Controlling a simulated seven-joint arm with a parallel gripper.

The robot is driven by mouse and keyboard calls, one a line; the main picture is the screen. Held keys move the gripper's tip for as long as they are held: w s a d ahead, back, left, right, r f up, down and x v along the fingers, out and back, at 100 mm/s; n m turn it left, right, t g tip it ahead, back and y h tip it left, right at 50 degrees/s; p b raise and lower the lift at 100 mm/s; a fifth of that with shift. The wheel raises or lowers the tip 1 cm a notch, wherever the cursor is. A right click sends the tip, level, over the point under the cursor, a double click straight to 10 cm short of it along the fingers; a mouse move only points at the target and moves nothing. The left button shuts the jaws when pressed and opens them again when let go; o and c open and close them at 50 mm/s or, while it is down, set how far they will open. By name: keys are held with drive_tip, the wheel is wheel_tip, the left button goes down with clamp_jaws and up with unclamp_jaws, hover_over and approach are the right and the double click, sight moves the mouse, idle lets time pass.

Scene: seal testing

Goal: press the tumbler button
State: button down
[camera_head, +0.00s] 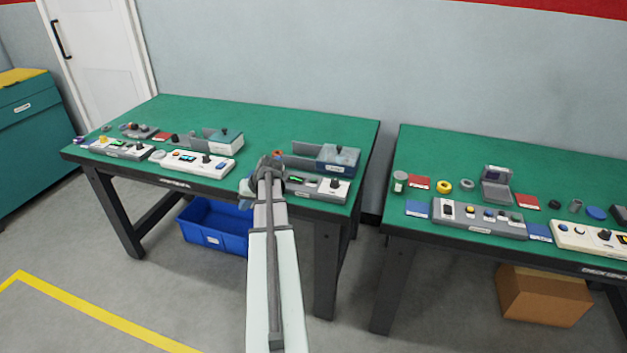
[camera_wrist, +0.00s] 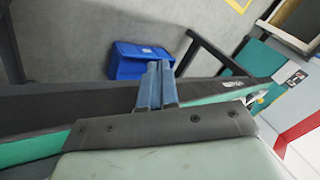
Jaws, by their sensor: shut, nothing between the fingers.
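My gripper (camera_head: 245,202) is at the front edge of the left green table, at the far end of my arm. In the wrist view its two blue-grey fingers (camera_wrist: 157,86) are together with nothing between them. A control panel with a green display and a dark knob (camera_head: 325,188) is just right of my gripper, its left end hidden by my arm. A white panel with a red display, knob and blue button (camera_head: 197,163) lies to the left. Another panel (camera_head: 122,149) is farther left. No label is legible, so I cannot tell which part is the tumbler button.
A second green table (camera_head: 450,150) with more devices stands right, across a gap.

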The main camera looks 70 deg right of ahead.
drive_tip(key=shift+m+t+h, duration=0.5)
drive_tip(key=shift+h, duration=0.4)
drive_tip(key=s+d+r, duration=0.3)
drive_tip(key=d+r, duration=0.1)
drive_tip(key=s+d+r, duration=0.4)
drive_tip(key=shift+s+d+r, duration=0.15)
drive_tip(key=shift+s+d, duration=0.1)
drive_tip(key=shift+d, duration=0.05)
wheel_tip(320, 180, up, 8)
drive_tip(key=m+h, duration=0.2)
hover_over(316, 180)
drive_tip(key=shift+t, duration=0.4)
drive_tip(key=shift+f, duration=4.35)
drive_tip(key=shift+f, duration=0.2)
drive_tip(key=shift+f, duration=0.25)
